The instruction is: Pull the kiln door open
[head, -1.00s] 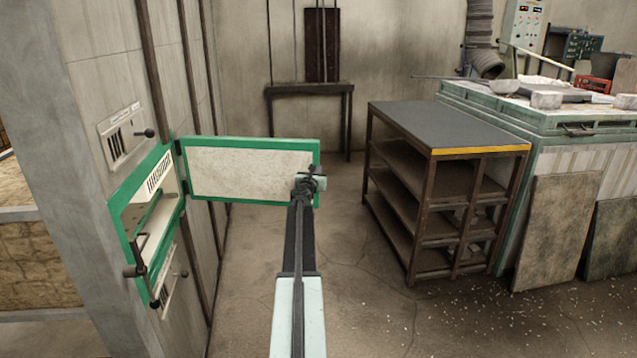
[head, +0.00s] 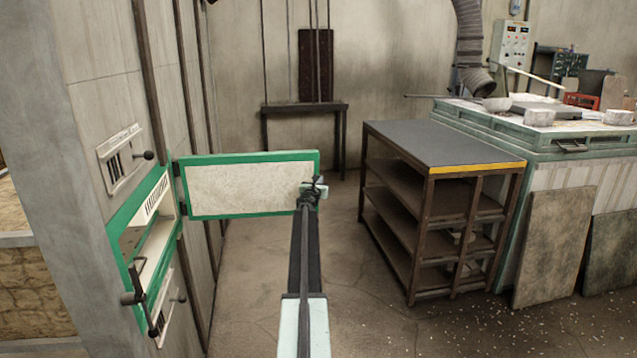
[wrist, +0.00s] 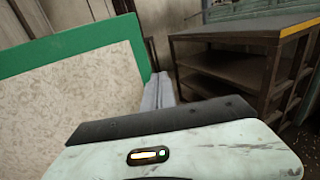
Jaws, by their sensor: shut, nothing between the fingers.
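The kiln door (head: 245,188) is a cream panel in a green frame, hinged at its left edge and standing wide open, away from the kiln wall. The kiln opening (head: 148,235), framed in green, shows at the left. My gripper (head: 313,192) is shut and empty at the door's free right edge; whether it touches the door cannot be told. In the wrist view the door panel (wrist: 75,90) fills the left side, beside the pale gripper housing. The fingertips are hard to make out there.
A dark shelf rack (head: 440,150) with a yellow front edge stands right of my arm. A pale green workbench (head: 560,150) is beyond it, with stone slabs leaning on it. A small dark table (head: 305,106) is against the back wall. The floor between door and rack is clear.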

